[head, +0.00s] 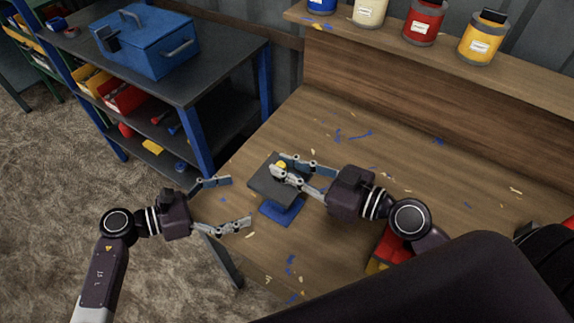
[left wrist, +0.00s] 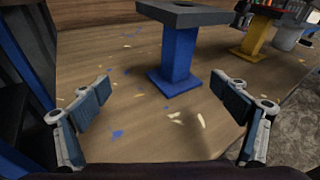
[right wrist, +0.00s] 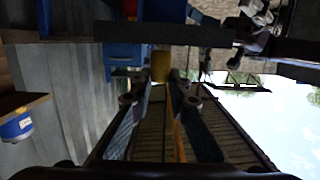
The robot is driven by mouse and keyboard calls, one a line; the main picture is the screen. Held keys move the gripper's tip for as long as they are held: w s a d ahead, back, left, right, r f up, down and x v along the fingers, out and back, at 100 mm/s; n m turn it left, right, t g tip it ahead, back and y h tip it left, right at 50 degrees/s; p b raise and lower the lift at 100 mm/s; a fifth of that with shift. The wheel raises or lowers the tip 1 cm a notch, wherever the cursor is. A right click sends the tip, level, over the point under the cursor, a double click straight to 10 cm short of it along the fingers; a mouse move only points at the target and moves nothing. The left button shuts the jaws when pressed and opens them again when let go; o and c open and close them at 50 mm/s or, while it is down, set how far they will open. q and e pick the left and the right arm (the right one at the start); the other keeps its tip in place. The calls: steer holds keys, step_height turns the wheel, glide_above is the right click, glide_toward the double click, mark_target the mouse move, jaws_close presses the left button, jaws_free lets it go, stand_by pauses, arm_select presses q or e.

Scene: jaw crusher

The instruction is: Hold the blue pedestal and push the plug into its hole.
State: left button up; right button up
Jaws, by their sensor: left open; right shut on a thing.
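The blue pedestal has a dark grey square top (head: 264,186) and a blue foot (head: 282,211) on the workbench. In the left wrist view its blue column (left wrist: 180,58) stands upright, with a dark hole partly seen in the top. My right gripper (head: 283,172) is shut on the yellow plug (head: 281,164) over the top; the plug also shows between the fingertips in the right wrist view (right wrist: 160,67), close to the plate. Whether it touches the hole is unclear. My left gripper (head: 238,203) is open and empty, left of the pedestal, its fingers apart and facing the column.
A yellow pedestal (left wrist: 255,38) stands beyond the blue one in the left wrist view. Paint cans line the back shelf (head: 520,74). A blue toolbox (head: 150,42) sits on the side rack. Small chips litter the bench.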

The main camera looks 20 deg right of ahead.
mark_target(271, 202)
arm_select(q)
steer(key=shift+s+d+f+m+g+y, duration=0.1)
steer(key=shift+s+d+m+g+y, duration=0.1)
steer(key=shift+s+m+g, duration=0.3)
steer(key=shift+s+d+f+m+g+y, duration=0.1)
steer(key=shift+s+d+m+g+y, duration=0.1)
steer(key=shift+s+m+g, duration=0.3)
steer(key=shift+d+f, duration=0.1)
steer(key=shift+d, duration=0.05)
steer(key=shift+x, duration=4.75)
steer(key=shift+w, duration=0.15)
steer(key=shift+c, duration=0.2)
steer(key=c, duration=1.7)
steer(key=shift+o, duration=0.2)
